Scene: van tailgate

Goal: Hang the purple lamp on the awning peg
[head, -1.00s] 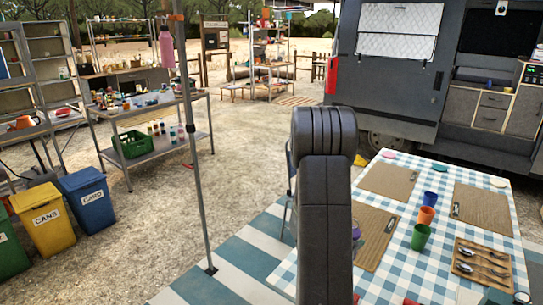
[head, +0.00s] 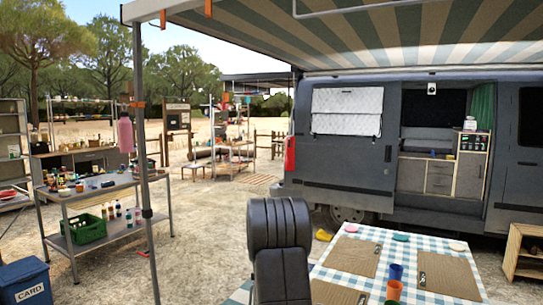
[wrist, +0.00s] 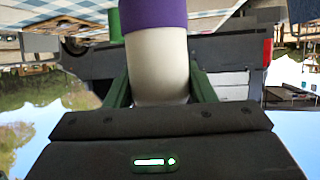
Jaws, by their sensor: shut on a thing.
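The purple lamp (wrist: 157,18) shows in the wrist view as a purple band above a pale white body. My gripper (wrist: 160,80) is shut on the white body, with one green finger on each side. The lamp's far end is cut off by the frame top. In the head view neither my gripper nor the lamp shows. The striped awning (head: 400,40) spans the top. Orange pieces hang at its front edge, one at the left (head: 163,18) and another orange piece (head: 208,10) further right. I cannot tell which is the peg.
The awning pole (head: 146,170) stands left of my arm, with a pink bottle-like thing (head: 125,135) beside it. A metal table (head: 95,195) with a green crate (head: 85,228) is left. The checked table (head: 395,258) is at front right, before the grey van (head: 330,160).

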